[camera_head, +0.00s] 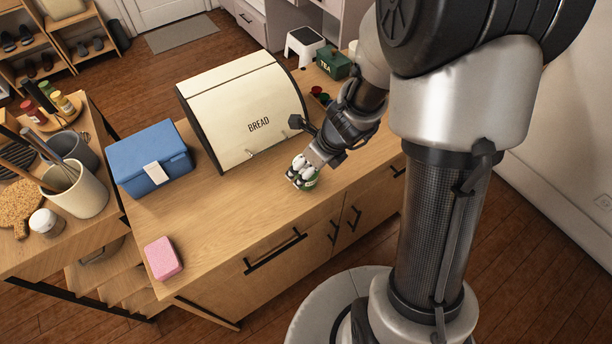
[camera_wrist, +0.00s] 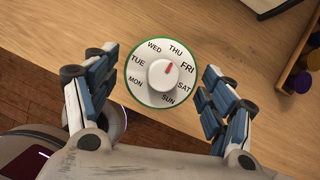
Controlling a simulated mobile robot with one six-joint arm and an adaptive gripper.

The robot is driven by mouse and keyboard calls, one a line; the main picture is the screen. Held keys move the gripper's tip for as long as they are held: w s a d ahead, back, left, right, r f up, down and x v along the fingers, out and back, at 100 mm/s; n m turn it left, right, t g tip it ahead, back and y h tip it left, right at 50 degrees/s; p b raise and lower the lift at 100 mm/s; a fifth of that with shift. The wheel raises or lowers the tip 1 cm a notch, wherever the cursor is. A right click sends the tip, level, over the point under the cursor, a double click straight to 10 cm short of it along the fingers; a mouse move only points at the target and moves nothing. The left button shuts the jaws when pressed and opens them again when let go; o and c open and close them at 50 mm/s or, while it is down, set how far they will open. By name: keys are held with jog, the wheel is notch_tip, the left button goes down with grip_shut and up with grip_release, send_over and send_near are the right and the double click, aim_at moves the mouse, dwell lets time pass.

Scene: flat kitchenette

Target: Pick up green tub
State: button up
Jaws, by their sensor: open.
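The green tub (camera_head: 311,183) stands on the wooden counter in front of the bread box, mostly covered by my gripper in the head view. In the wrist view the tub (camera_wrist: 139,95) shows from above as a round white lid with weekday names, a white knob with a red mark, and a green rim. My gripper (camera_head: 301,174) is right at the tub. In the wrist view my gripper (camera_wrist: 154,64) is open, with one finger on each side of the tub and a visible gap on both sides.
A cream bread box (camera_head: 235,95) stands behind the tub. A blue box (camera_head: 150,165) is left, a pink sponge (camera_head: 163,257) at the front left corner. A green TEA box (camera_head: 334,63) and small jars (camera_head: 318,92) are at the back right. The counter between sponge and tub is clear.

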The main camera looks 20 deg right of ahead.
jog(key=b+x, duration=0.3)
jog(key=x, duration=0.2)
jog(key=shift+w+a+f, duration=0.1)
jog(key=shift+w+f, duration=0.05)
jog(key=shift+w, duration=0.05)
jog(key=shift+c, duration=0.3)
jog(key=c, duration=1.4)
